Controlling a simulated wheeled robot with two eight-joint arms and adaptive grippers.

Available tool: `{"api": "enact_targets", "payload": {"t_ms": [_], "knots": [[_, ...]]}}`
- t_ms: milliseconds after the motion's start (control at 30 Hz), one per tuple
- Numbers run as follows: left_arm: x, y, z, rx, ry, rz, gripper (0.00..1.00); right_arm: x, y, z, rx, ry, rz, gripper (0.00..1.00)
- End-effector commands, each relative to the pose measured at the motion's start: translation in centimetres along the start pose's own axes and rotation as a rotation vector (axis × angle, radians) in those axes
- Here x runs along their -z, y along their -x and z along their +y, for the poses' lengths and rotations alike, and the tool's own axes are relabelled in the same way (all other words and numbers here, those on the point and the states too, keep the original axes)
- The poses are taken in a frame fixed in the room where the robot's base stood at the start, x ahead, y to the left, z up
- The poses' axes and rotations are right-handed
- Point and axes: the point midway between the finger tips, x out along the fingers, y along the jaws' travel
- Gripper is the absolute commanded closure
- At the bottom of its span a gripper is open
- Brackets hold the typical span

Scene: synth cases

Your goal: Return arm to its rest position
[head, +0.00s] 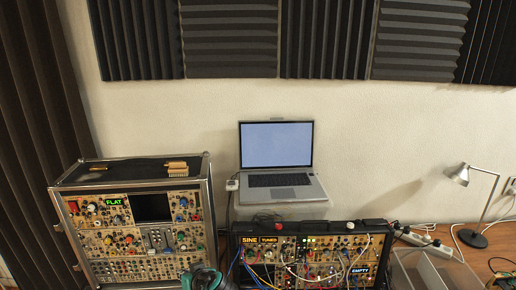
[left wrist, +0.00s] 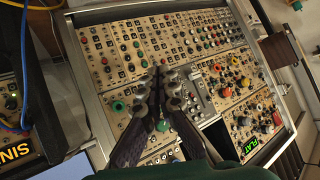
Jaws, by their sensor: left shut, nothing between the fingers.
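My left gripper (left wrist: 160,98) shows in the left wrist view with its two dark fingers together and nothing between them. It is in front of the panel of the tall synth case (left wrist: 105,20), which has many knobs and a green "FLAT" display. In the head view a dark green part of my left arm (head: 203,277) shows at the bottom edge, just right of the lower corner of this synth case (head: 125,216). The fingers are hard to make out there. Whether they touch the panel cannot be told. My right gripper is not in view.
A low synth case (head: 300,241) with patch cables and "SINE", "TUNED" and "EMPTY" displays stands right of the tall case. An open laptop (head: 277,145) is behind it. A desk lamp (head: 461,176), loose cables and a clear bin (head: 435,270) are at the right.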

Motion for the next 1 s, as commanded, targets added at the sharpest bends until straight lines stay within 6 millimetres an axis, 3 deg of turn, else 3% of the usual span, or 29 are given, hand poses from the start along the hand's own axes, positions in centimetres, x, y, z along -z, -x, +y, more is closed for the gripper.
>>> {"api": "enact_targets", "payload": {"t_ms": [300, 600, 800, 1000], "knots": [[-7.4, 6.0, -3.6, -0.26, -0.177, -0.216, 1.0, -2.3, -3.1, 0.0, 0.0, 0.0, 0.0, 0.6], [-14.6, 12.0, -4.5, -0.537, -0.285, -0.271, 1.0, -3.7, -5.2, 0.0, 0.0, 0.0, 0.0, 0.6], [-16.5, 13.8, -4.4, -0.621, -0.309, -0.264, 1.0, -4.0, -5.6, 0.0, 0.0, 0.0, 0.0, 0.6], [-16.5, 14.0, -4.4, -0.63, -0.314, -0.261, 1.0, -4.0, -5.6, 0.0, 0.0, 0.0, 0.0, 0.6]]}}
